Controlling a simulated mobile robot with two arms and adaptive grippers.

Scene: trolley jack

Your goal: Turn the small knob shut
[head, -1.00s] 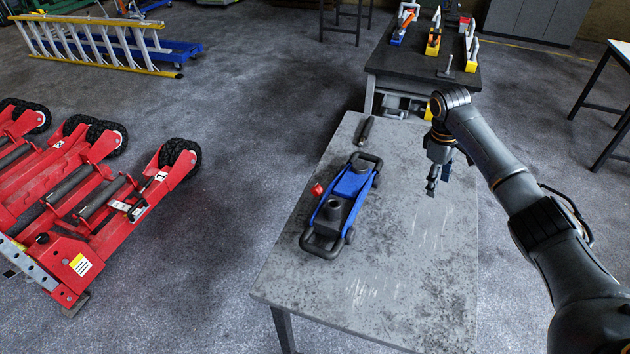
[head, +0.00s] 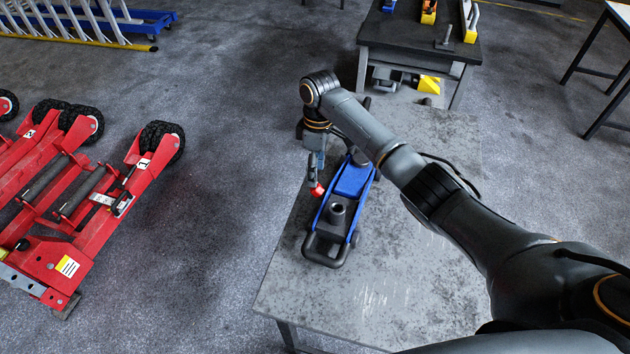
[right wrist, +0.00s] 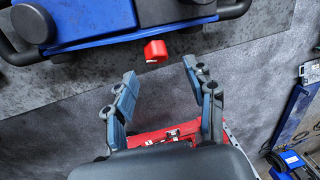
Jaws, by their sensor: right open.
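The blue trolley jack (head: 352,182) lies on the grey table, its black looped end towards the front. Its small red knob (head: 317,189) sticks out from its left side. In the right wrist view the red knob (right wrist: 155,51) stands beyond my fingertips, slightly left of the middle between them, beside the jack's blue body (right wrist: 95,20). My right gripper (head: 314,178) hangs down at the jack's left side, close by the knob. In the right wrist view it (right wrist: 160,78) is open and empty, with the knob apart from both fingers. My left gripper is out of view.
The grey table (head: 390,285) has free room right and in front of the jack. A darker bench (head: 400,35) with several coloured tools stands behind. Red wheeled equipment (head: 85,235) stands on the floor at left.

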